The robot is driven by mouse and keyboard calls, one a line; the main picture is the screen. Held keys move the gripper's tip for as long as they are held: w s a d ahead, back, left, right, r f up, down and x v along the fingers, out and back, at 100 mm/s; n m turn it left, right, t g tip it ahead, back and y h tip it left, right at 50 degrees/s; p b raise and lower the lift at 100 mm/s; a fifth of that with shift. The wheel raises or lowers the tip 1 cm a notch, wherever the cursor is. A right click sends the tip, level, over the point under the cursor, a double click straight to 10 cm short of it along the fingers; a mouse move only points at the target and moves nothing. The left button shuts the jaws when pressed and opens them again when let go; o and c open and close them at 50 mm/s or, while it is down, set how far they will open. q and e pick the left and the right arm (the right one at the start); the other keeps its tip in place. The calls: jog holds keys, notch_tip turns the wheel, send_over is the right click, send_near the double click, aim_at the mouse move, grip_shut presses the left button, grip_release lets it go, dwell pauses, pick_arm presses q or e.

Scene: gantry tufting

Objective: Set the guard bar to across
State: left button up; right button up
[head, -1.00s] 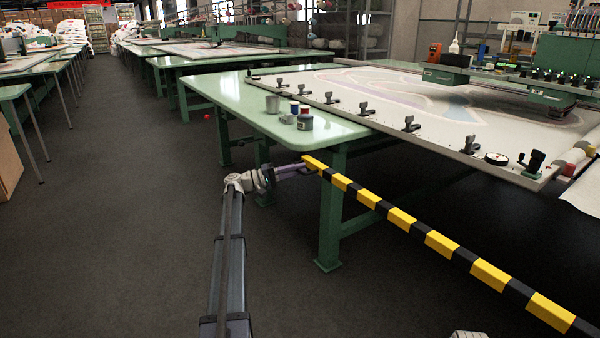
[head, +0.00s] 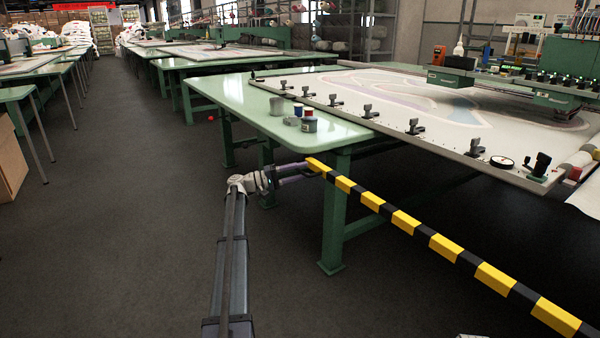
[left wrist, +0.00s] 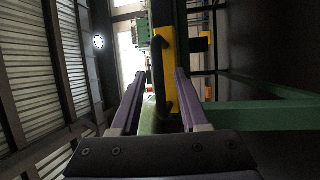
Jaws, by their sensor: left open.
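The guard bar (head: 407,222) is a long yellow-and-black striped bar. In the head view it runs from its free end near the green table's front leg down to the lower right edge, across the floor space in front of the tables. My left gripper (head: 308,172) is at the bar's far-left end. In the left wrist view its two purple fingers (left wrist: 159,74) are apart, with a black handle (left wrist: 158,60) and the yellow bar (left wrist: 171,72) showing between and beyond them. I cannot tell whether either finger touches the handle.
A green table (head: 237,92) behind the bar's end carries small pots and spools (head: 307,121). A white tufting frame (head: 440,130) with black clamps stands to the right. Open dark floor (head: 130,230) lies to the left. A cardboard box (head: 10,160) stands at the left edge.

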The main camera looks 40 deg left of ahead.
pick_arm(q)
jog(key=shift+s, duration=0.1)
jog(key=b+v, duration=0.1)
jog(key=v, duration=0.6)
jog(key=shift+s+a, duration=0.15)
jog(key=shift+a, duration=0.15)
jog(key=shift+s+a, duration=0.1)
